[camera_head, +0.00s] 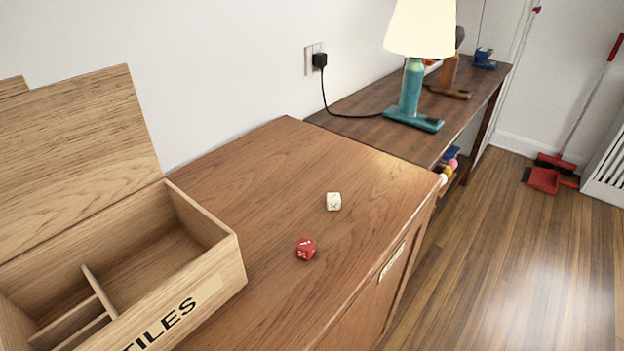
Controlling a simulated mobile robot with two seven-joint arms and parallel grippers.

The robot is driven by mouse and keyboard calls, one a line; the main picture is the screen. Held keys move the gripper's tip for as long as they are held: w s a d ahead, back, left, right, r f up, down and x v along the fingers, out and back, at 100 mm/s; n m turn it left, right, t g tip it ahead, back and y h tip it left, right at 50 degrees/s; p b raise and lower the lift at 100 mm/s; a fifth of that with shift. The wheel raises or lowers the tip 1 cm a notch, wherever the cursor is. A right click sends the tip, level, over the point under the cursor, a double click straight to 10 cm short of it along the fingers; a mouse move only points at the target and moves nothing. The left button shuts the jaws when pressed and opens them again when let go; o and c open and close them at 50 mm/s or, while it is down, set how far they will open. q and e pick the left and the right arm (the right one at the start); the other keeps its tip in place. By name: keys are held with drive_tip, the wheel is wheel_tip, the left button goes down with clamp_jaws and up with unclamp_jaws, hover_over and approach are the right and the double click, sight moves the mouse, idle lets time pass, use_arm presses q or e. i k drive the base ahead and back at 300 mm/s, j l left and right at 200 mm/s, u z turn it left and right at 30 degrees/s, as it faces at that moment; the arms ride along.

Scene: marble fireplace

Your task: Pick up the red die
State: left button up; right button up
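The red die (306,248) lies on the brown wooden cabinet top (285,165), near its front edge, to the right of an open wooden box. It has white marks on its faces. Nothing touches it. Neither of my grippers shows in the head view.
A white die (334,201) lies a little behind and right of the red one. The open wooden box (225,265), lettered "TILES", has inner dividers and a raised lid. A lamp (411,90) stands on a darker table behind. The cabinet top around the dice is clear.

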sight(306, 248)
drive_tip(key=i+l+u, duration=0.2)
drive_tip(key=u, duration=0.3)
drive_tip(key=i+l+u, duration=0.1)
drive_tip(key=l+u, duration=0.2)
drive_tip(key=u, duration=0.15)
